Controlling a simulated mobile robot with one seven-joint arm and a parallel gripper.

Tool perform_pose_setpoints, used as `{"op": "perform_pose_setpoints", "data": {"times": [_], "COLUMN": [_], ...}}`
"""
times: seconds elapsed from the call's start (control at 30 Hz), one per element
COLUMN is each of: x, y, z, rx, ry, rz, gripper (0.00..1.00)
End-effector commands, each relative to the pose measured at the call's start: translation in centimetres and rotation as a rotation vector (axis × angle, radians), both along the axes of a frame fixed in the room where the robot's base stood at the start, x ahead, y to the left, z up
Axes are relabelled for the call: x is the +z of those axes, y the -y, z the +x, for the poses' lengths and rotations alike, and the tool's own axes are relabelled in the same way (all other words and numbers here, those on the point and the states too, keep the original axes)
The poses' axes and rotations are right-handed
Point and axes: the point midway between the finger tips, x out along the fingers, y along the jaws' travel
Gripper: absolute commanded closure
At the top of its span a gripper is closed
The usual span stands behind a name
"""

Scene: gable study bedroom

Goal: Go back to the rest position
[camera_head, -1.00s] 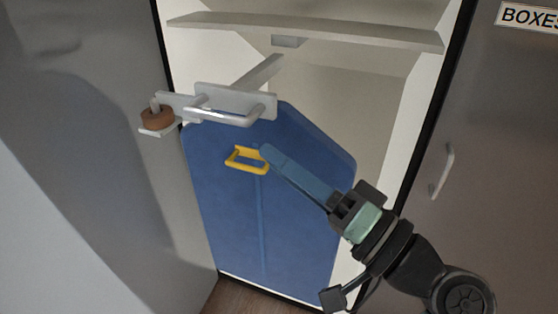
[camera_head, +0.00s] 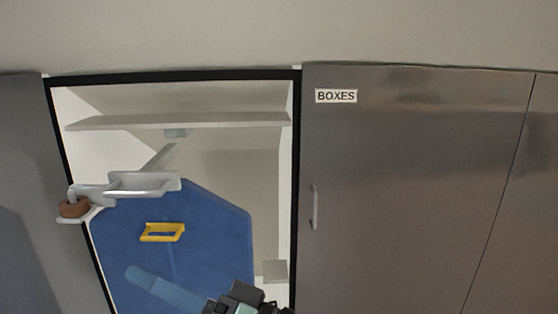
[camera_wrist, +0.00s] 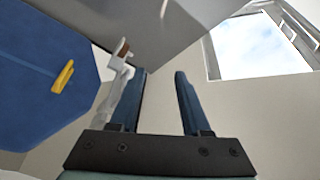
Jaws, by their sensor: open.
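My gripper (camera_wrist: 157,75) is open in the wrist view, with two dark blue fingers apart and nothing between them. In the head view its blue finger (camera_head: 165,290) shows at the bottom, in front of a blue panel (camera_head: 215,230). The blue panel stands inside an open cupboard and carries a yellow handle (camera_head: 162,232). In the wrist view the panel (camera_wrist: 35,80) and its yellow handle (camera_wrist: 63,77) lie to the left of the fingers, apart from them.
A grey latch arm (camera_head: 140,184) with a brown knob (camera_head: 74,208) juts across the cupboard opening at left. A shelf (camera_head: 180,121) spans the cupboard above. A closed grey door (camera_head: 400,190) labelled BOXES is at right. A window (camera_wrist: 262,48) shows in the wrist view.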

Motion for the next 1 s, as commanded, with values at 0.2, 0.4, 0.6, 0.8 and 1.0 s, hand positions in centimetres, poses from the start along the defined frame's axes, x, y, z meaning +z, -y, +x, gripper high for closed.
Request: {"op": "perform_pose_setpoints", "data": {"times": [0.2,0.4,0.6,0.8,1.0], "x": [6.4,14.8,28.3,40.6,46.6], "y": [0.1,2.1,6.6,10.9,13.3], "z": [2.8,5.1,4.7,-0.1,-4.6], "rx": [-0.231,-0.53,-0.948,-1.33,-1.555], "ry": [0.133,0.328,0.633,0.915,1.072], "rz": [-0.137,-0.265,-0.37,-0.411,-0.417], "gripper": [0.53,0.53,0.53,0.53,0.53]}}
